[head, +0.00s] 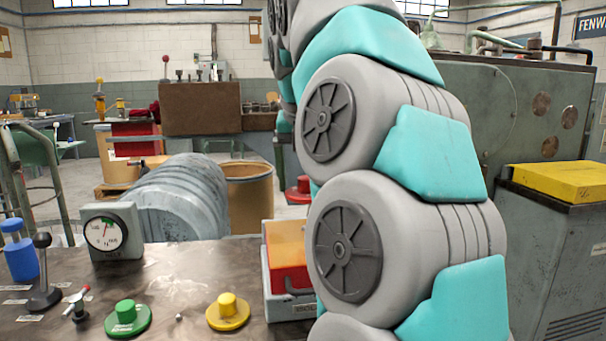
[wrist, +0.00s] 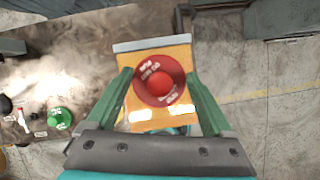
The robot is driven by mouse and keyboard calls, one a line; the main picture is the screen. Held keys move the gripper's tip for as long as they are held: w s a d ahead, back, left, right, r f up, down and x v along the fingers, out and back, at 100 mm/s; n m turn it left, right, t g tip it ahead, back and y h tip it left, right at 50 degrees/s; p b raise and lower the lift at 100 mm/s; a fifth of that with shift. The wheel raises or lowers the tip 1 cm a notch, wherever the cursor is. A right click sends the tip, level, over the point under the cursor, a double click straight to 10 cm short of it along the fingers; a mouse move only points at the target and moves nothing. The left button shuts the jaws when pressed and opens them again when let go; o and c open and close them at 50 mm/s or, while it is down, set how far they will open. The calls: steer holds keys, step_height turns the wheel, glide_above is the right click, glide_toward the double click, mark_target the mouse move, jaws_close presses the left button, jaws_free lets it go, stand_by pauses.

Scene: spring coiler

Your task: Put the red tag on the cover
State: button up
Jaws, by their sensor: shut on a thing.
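The red tag (wrist: 160,88) is a round red disc with a knob and white lettering. My gripper (wrist: 159,76) has its two green fingers on either side of it and is shut on it. In the head view the red tag (head: 298,190) shows at the left edge of my arm, which hides the gripper. The cover (head: 285,249) is orange-red and sits on a grey box at the table's right end, partly behind my arm. In the wrist view the orange cover (wrist: 160,53) lies behind the tag. The tag appears above it; contact cannot be told.
A green tag (head: 126,317) and a yellow tag (head: 229,311) stand on the table (head: 180,277). A dial gauge (head: 107,231), a blue bottle (head: 20,250) and a black lever (head: 43,275) are at its left. A grey ribbed drum (head: 180,197) lies behind. Open floor lies right of the cover in the wrist view.

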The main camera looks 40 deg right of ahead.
mark_target(304, 226)
steer(key=shift+w+f, duration=0.3)
steer(key=shift+f, duration=0.5)
steer(key=shift+s+f, duration=0.1)
steer(key=shift+f, duration=1.8)
steer(key=shift+f, duration=0.55)
steer(key=o, duration=1.1)
steer(key=shift+r, duration=0.1)
steer(key=v, duration=0.6)
steer(key=shift+d, duration=0.1)
steer(key=shift+v, duration=0.8)
